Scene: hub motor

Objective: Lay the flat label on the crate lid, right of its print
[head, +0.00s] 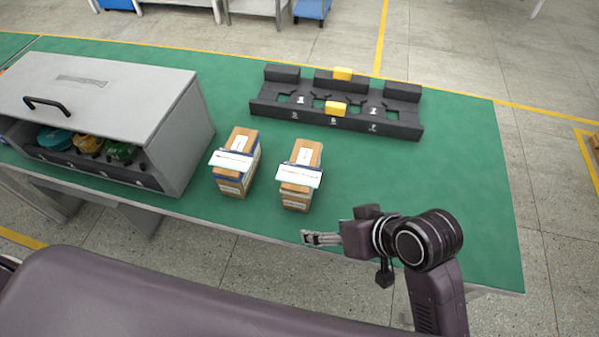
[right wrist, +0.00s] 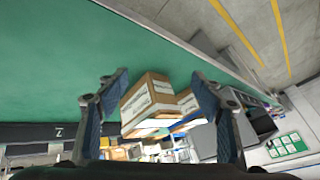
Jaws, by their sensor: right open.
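Two brown crates stand on the green table, a left crate (head: 229,187) and a right crate (head: 296,205). Each has a white print on its lid, the left print (head: 240,143) and the right print (head: 304,155). A flat white label (head: 231,162) lies across the near part of the left crate, and another white label (head: 299,176) across the right crate. Both appear to overhang the lids' sides. My right gripper (head: 308,238) is open and empty, near the table's front edge and apart from the right crate. Crates (right wrist: 150,97) show between its fingers in the right wrist view. My left gripper is not in view.
A grey cabinet (head: 110,90) with an open front holding several coloured items stands at the left. A black fixture (head: 390,125) with yellow blocks (head: 336,108) stands behind the crates. The green table (head: 460,190) is clear at the right.

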